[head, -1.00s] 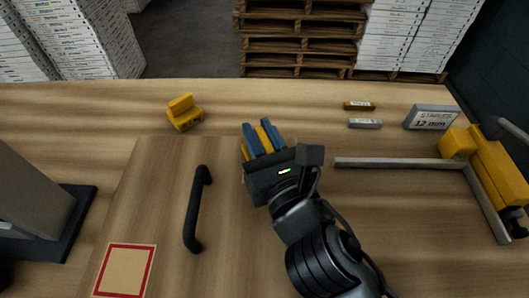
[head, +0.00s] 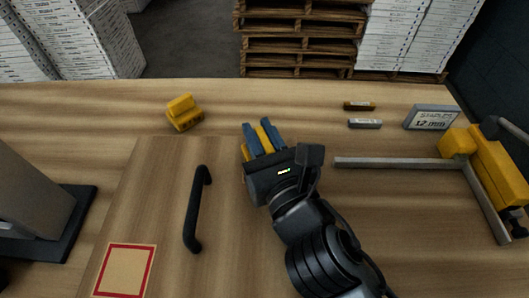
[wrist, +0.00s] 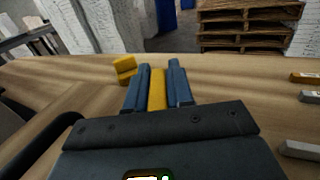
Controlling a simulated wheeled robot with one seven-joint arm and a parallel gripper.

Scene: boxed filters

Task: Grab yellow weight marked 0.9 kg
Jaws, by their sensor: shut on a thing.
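My gripper (head: 264,138) is over the middle of the wooden table, with its blue fingers shut on a yellow block (head: 264,137). The held yellow block also shows between the fingers in the wrist view (wrist: 157,90). Its marking is hidden, so I cannot read a weight on it. Another yellow weight (head: 184,113) stands on the table to the left of my gripper, apart from it. It also shows in the wrist view (wrist: 124,70). Its dark marking is too small to read.
A black handle (head: 197,208) lies left of my arm, near a red-bordered square (head: 125,270). At right are a yellow clamp-like tool with grey bars (head: 490,165), a label sign (head: 431,118), and two small bars, brown (head: 359,105) and grey (head: 365,124). The table's back strip is mostly clear.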

